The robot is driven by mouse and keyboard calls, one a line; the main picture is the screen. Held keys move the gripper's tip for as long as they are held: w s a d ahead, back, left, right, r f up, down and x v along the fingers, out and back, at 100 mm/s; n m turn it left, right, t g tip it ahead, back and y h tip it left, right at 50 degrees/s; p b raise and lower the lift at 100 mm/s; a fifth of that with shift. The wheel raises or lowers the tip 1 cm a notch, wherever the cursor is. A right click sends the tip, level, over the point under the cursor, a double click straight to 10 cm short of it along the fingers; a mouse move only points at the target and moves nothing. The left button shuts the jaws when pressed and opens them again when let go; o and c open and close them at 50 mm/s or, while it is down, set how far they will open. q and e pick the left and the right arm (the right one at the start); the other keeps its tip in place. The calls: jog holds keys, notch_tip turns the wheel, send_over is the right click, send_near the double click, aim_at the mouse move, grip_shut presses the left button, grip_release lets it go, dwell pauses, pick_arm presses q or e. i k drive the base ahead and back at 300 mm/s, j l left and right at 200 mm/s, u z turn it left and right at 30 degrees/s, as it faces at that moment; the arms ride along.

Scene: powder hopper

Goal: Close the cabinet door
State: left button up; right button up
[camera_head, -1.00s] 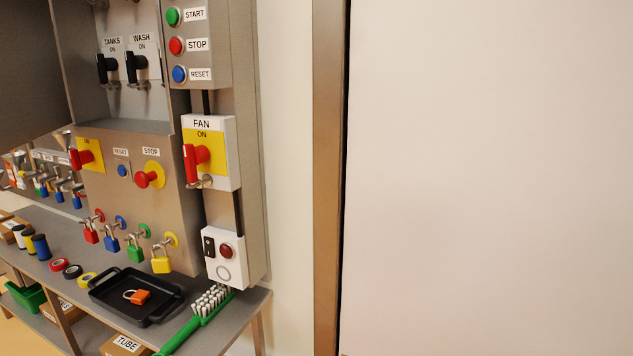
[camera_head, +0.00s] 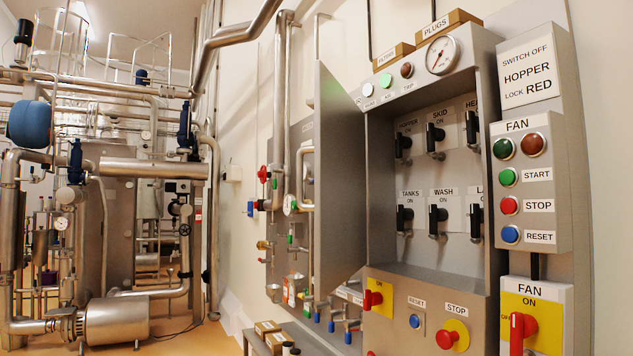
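The cabinet door (camera_head: 340,175) is a flat grey metal panel hinged on the left side of the open cabinet (camera_head: 378,200). It stands swung out to the left, so the inside is exposed. Inside are two rows of black rotary switches, among them HOPPER (camera_head: 403,145), SKID (camera_head: 434,137), TANKS (camera_head: 404,219) and WASH (camera_head: 437,221). Neither of my grippers shows in the head view.
Right of the cabinet is the FAN button box (camera_head: 530,185), with a red-handled FAN switch (camera_head: 522,330) below it. Boxes (camera_head: 448,25) sit on top. Below are a yellow-backed STOP button (camera_head: 453,336) and a shelf edge. Pipes and tanks (camera_head: 115,320) fill the left.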

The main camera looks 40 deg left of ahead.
aim_at(339, 208)
jog(key=j+u, duration=0.2)
jog(key=j, duration=1.8)
jog(key=i, duration=0.1)
